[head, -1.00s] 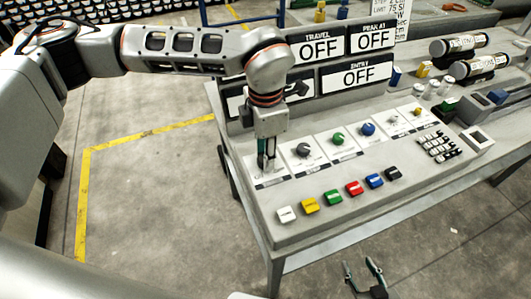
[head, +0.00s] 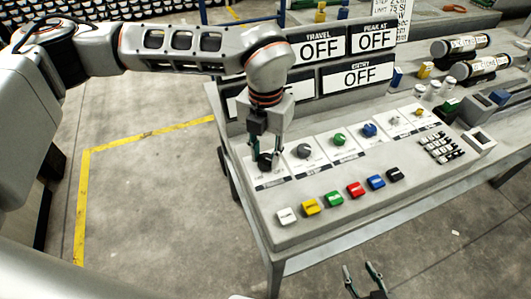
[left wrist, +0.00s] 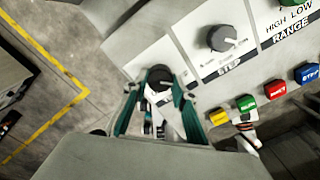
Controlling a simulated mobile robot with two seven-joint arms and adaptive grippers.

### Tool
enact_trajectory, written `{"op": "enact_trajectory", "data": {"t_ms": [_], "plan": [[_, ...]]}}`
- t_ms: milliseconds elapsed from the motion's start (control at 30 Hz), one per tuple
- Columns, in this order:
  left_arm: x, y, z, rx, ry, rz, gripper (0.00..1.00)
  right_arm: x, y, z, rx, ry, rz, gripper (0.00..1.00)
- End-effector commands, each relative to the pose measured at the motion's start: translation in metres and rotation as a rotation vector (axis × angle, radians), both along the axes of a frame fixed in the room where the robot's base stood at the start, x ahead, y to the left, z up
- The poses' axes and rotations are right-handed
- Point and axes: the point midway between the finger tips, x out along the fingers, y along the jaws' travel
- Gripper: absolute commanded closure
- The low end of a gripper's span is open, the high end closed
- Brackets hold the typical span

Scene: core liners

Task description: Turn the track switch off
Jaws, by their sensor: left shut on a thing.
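The control panel (head: 300,222) carries a row of rotary knobs on white label plates. A black knob (head: 265,161) is the leftmost one; it also shows in the left wrist view (left wrist: 160,77). I cannot read its label, so I cannot confirm that it is the track switch. My left gripper (head: 263,157) points down and is shut around this knob, one finger on each side. The leftmost display (head: 238,103) is mostly hidden by my left arm. My right gripper (head: 363,276) is open and empty at the bottom, in front of the panel.
A grey knob (head: 304,151) and a green knob (head: 339,139) stand just right of the held knob. Several coloured buttons (head: 333,198) line the front. The displays for travel (head: 321,48), peak at and entry read OFF. Open floor lies left of the panel.

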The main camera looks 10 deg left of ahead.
Motion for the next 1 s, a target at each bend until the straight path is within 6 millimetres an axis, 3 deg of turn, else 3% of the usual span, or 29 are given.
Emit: {"op": "enact_trajectory", "data": {"t_ms": [633,667,700,733,1000], "plan": [[0.0015,-0.0001,0.0022,-0.002,-0.005,0.055,0.95,-0.0001,-0.0001,-0.0002,0.000,0.000,0.000,0.60],[0.0015,-0.0001,0.0022,-0.002,-0.005,0.055,0.71,-0.0001,-0.0001,-0.0002,0.000,0.000,0.000,0.60],[0.0015,-0.0001,0.0022,-0.002,-0.005,0.055,0.60,-0.0001,-0.0001,-0.0002,0.000,0.000,0.000,0.60],[0.0015,0.0000,0.0021,-0.002,-0.004,0.055,0.57,-0.0001,-0.0001,-0.0002,0.000,0.000,0.000,0.60],[0.0006,0.0000,0.0009,0.000,-0.002,0.053,0.57,-0.0003,-0.0005,-0.0005,-0.001,0.001,0.000,0.60]]}}
